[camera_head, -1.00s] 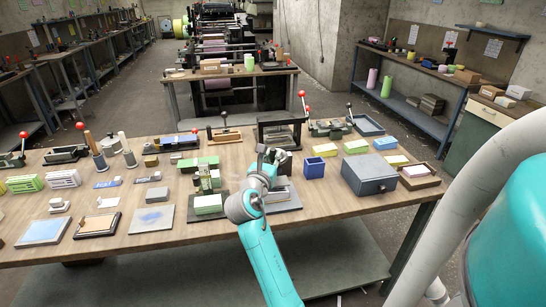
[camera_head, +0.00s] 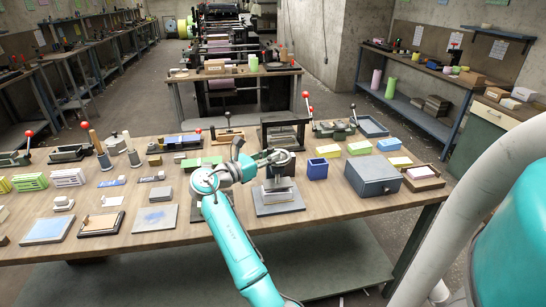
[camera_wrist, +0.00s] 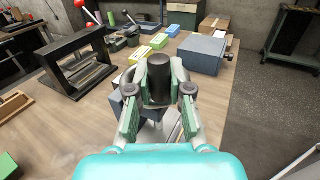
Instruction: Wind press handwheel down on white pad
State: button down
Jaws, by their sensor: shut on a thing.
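The press (camera_head: 279,208) stands on the near middle of the bench, with a dark grey base plate and a pale block above it. What looks like its handwheel, a grey disc, is at its top in the head view, partly hidden by my gripper (camera_head: 272,157). In the wrist view my gripper (camera_wrist: 159,88) is shut on a black upright cylindrical knob (camera_wrist: 159,72), one finger on each side. I cannot tell the white pad apart from the pale parts of the press, or whether anything touches it.
A small blue open box (camera_head: 317,169) stands just right of the press, and a grey box (camera_head: 372,180) farther right. A black frame with a red-knobbed lever (camera_head: 306,95) stands behind.

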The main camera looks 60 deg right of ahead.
jog(key=m+g+y, duration=0.1)
jog(key=m+g, duration=0.1)
jog(key=g, duration=0.1)
jog(key=w+m+g+y, duration=0.1)
jog(key=shift+w+d+r+g+y, duration=0.1)
jog(key=shift+d+g+y, duration=0.15)
jog(key=shift+g+y, duration=0.05)
jog(key=shift+w+d+m+g+y, duration=0.1)
jog(key=shift+w+m+g+y, duration=0.05)
jog(key=shift+m+g+y, duration=0.55)
jog(key=shift+w+d+m+g+y, duration=0.1)
jog(key=shift+w+m+g+y, duration=0.05)
jog(key=shift+m+g+y, duration=0.5)
jog(key=shift+m+y, duration=0.25)
jog(key=c, duration=1.1)
grip_release()
jog(key=shift+o, duration=0.2)
notch_tip(320, 180, up, 10)
